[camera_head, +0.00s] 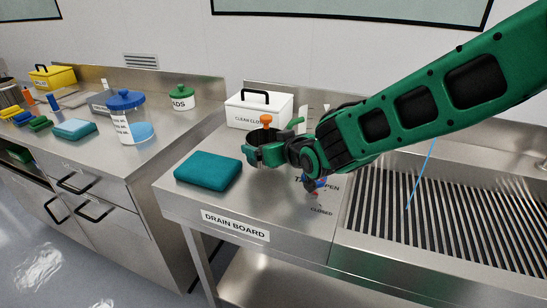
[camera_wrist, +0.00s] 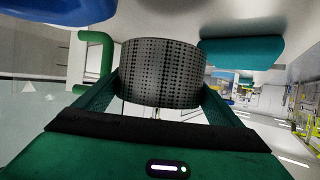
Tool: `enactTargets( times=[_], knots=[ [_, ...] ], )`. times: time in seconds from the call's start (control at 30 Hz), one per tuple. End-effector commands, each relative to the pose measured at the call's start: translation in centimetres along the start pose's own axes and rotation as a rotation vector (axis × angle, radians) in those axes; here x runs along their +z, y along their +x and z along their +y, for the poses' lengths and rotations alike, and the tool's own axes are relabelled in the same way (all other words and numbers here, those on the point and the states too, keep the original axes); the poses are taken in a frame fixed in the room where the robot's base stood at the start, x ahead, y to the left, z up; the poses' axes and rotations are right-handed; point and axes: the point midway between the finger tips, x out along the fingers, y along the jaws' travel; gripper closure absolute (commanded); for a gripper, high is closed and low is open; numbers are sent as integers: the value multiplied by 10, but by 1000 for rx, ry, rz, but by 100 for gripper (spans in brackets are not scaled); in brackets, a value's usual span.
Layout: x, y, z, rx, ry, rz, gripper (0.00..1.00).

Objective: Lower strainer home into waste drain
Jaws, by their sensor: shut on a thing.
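My gripper (camera_head: 262,152) is shut on the strainer, a grey perforated metal cylinder (camera_wrist: 162,72) held between the two fingers in the wrist view. In the head view the strainer is mostly hidden by my green fingers, and an orange knob (camera_head: 266,119) stands up above them. My gripper is over the steel drain board (camera_head: 215,205), right of a teal pad. I cannot make out the waste drain opening in either view; my arm covers part of the board.
The teal pad (camera_head: 208,171) lies on the board and also shows in the wrist view (camera_wrist: 240,52). A white lidded box (camera_head: 259,110) stands behind my gripper. A slatted sink grid (camera_head: 440,215) lies right.

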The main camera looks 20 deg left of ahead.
Motion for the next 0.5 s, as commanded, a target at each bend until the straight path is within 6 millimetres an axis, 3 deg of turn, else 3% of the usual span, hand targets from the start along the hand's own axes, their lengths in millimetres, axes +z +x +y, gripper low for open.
enactTargets(
  times=[0.17, 0.5],
  knots=[
    [6, 2, 5, 0, -1, 2, 45],
    [39, 16, 7, 2, 0, 2, 45]
  ],
)
